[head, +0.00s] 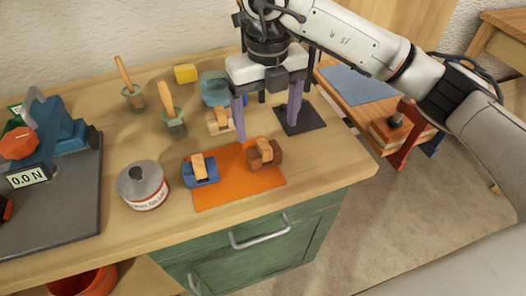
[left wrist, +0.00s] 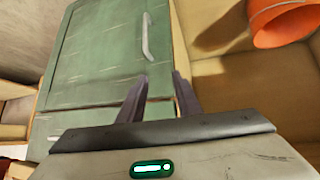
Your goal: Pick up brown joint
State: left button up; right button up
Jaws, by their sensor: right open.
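The brown joint (head: 264,154), a brown block with a light wooden piece on top, sits on the orange mat (head: 237,190) near its upper right corner. A similar blue joint (head: 200,170) sits to its left on the same mat. My right gripper (head: 267,124) points down above the table, its two purple fingers wide apart and empty. In the head view it shows just above the brown joint, apart from it. My left gripper (left wrist: 159,84) shows in the left wrist view, its fingers apart with nothing between them, in front of the green cabinet (left wrist: 95,60).
A glue tin (head: 143,187) stands left of the mat. Brushes in jars (head: 173,122), a yellow block (head: 186,74), a teal bowl (head: 214,88) and a pale joint (head: 220,122) are behind. A force tester (head: 60,200) fills the left. The table's front right is clear.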

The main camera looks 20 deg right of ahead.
aim_at(264, 145)
notch_tip(264, 145, down, 2)
jog(key=shift+s+f, duration=0.1)
jog(key=f, duration=0.1)
jog(key=f+p, duration=0.1)
jog(key=f, duration=0.1)
jog(key=a+f, duration=0.1)
jog(key=shift+s+f, duration=0.35)
jog(key=shift+s, duration=0.05)
jog(key=shift+w+f, duration=0.1)
jog(key=shift+f, duration=0.25)
jog(key=shift+c, duration=0.4)
jog(key=c, duration=1.1)
